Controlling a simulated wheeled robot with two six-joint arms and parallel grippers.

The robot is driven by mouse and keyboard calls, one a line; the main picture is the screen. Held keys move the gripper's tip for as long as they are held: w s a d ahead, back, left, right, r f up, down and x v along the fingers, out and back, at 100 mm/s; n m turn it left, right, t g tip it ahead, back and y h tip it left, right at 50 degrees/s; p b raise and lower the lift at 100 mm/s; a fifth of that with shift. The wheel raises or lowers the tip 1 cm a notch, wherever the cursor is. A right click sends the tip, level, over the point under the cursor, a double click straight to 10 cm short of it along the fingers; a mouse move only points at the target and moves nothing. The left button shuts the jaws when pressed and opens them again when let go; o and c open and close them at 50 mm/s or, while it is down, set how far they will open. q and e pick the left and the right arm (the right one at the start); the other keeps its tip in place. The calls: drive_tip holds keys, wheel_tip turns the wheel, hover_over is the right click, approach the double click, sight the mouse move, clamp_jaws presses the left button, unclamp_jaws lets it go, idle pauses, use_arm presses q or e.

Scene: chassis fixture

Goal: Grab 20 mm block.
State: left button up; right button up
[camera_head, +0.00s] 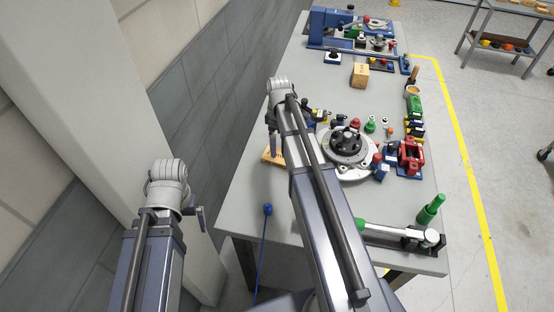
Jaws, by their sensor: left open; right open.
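No label that reads 20 mm can be made out, so I cannot tell which block is meant. A light wooden block (360,76) stands at the back of the grey table. An orange-brown wooden piece (268,157) lies at the table's left side, partly hidden by my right arm. My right gripper (274,150) is small in view, above or beside that piece; I cannot tell if they touch. My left gripper (202,221) hangs left of the table, away from all blocks. Both are open, and I see nothing held.
A round grey fixture (347,146) with black knobs sits mid-table. A red part (411,156), a green part (414,106) and several small pieces surround it. A green-handled clamp (400,232) lies at the front right. A blue press (327,25) stands at the far end.

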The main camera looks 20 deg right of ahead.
drive_tip(key=shift+f, duration=0.15)
drive_tip(key=f+b, duration=0.5)
drive_tip(key=shift+a+f, duration=0.15)
drive_tip(key=shift+a, duration=0.05)
drive_tip(key=c, duration=1.1)
drive_tip(key=shift+r, duration=0.2)
